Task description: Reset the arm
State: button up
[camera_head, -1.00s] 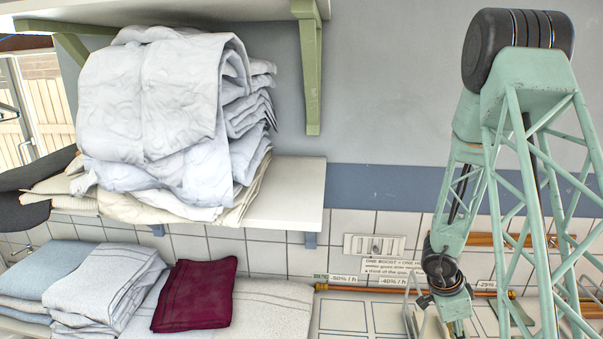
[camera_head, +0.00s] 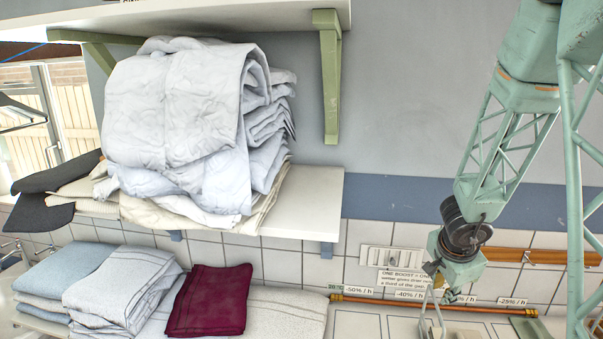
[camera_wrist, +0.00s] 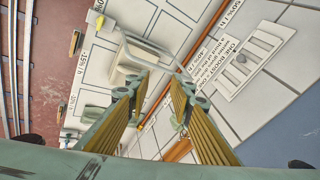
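My arm (camera_head: 505,125) is a pale green lattice that hangs at the right of the head view, its wrist low in front of the tiled wall. My gripper shows in the wrist view (camera_wrist: 158,98), with its two ribbed yellow fingers apart and nothing visible between the tips but wall and panels behind. In the head view the fingers are too small to make out clearly. A pale looped handle (camera_wrist: 150,47) shows beyond the fingertips in the wrist view; I cannot tell how far off it is.
A shelf (camera_head: 318,195) carries a large pile of pale linen (camera_head: 185,110). Below it lie folded towels (camera_head: 110,285) and a dark red cloth (camera_head: 208,300). A copper pipe (camera_head: 420,304) and a vented wall plate (camera_wrist: 250,62) are near the wrist. Grey wall above is clear.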

jog(key=s+a+r+n+t+y, duration=0.1)
jog(key=s+a+r+n+y, duration=0.15)
jog(key=a+r, duration=0.65)
jog(key=s+a+r+n+t+y, duration=0.15)
jog(key=a+r+n, duration=0.25)
jog(key=a+r, duration=0.55)
jog(key=s+a+r+n, duration=0.2)
jog(key=s+r, duration=0.3)
jog(key=s, duration=0.2)
jog(key=s+a+r+n, duration=0.2)
jog(key=s+a+r, duration=0.1)
jog(key=s+r, duration=0.3)
jog(key=s+d+r+n+g+h, duration=0.1)
jog(key=s+d+n, duration=0.15)
jog(key=s, duration=1.05)
jog(key=s+d+r+n+h, duration=0.1)
jog(key=s+d+n, duration=0.15)
jog(key=s, duration=1.15)
notch_tip(320, 180, down, 26)
jog(key=w+g+b, duration=0.2)
jog(key=b, duration=2)
jog(key=shift+w+a+r, duration=0.25)
jog(key=shift+w+a, duration=0.1)
jog(key=shift+a, duration=0.05)
